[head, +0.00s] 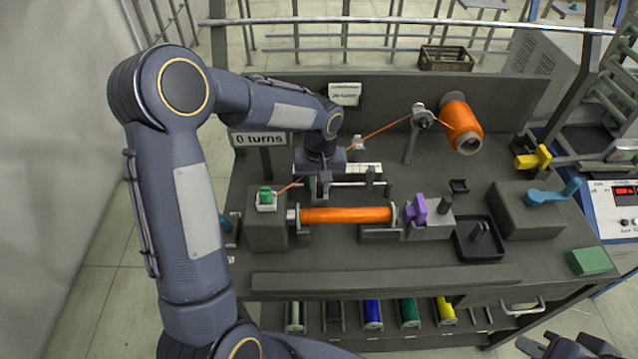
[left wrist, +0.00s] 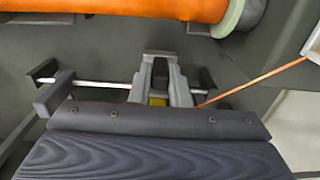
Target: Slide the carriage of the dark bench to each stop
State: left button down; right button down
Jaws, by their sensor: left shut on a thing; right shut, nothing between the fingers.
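The dark bench (head: 390,285) carries a guide rod (head: 348,184) behind the orange-wound bobbin (head: 345,215). The rod (left wrist: 105,84) also shows in the left wrist view, with dark end blocks (left wrist: 55,93). My left gripper (head: 320,188) is at the left part of the rod, pointing down, and is shut on the carriage. In the left wrist view its fingers (left wrist: 160,80) straddle the rod, with a small yellow part (left wrist: 158,101) between them; the rest of the carriage is hidden. My right gripper (head: 565,347) is shut and empty at the bottom right, partly cut off.
Orange thread (head: 385,130) runs from a spool (head: 460,125) through a guide to the carriage area. A "0 turns" sign (head: 258,140), green button (head: 265,195), purple knob (head: 416,210), dark tray (head: 480,252) and blue crank (head: 552,195) surround the rod. Coloured spools (head: 372,314) sit below.

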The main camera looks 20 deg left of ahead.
pick_arm(q)
jog(key=w+d, duration=0.4)
jog(key=d, duration=0.5)
jog(key=shift+w+b, duration=0.2)
jog(key=shift+b, duration=0.1)
jog(key=c, duration=1.4)
grip_release()
jog(key=shift+o, duration=0.2)
notch_tip(320, 180, up, 8)
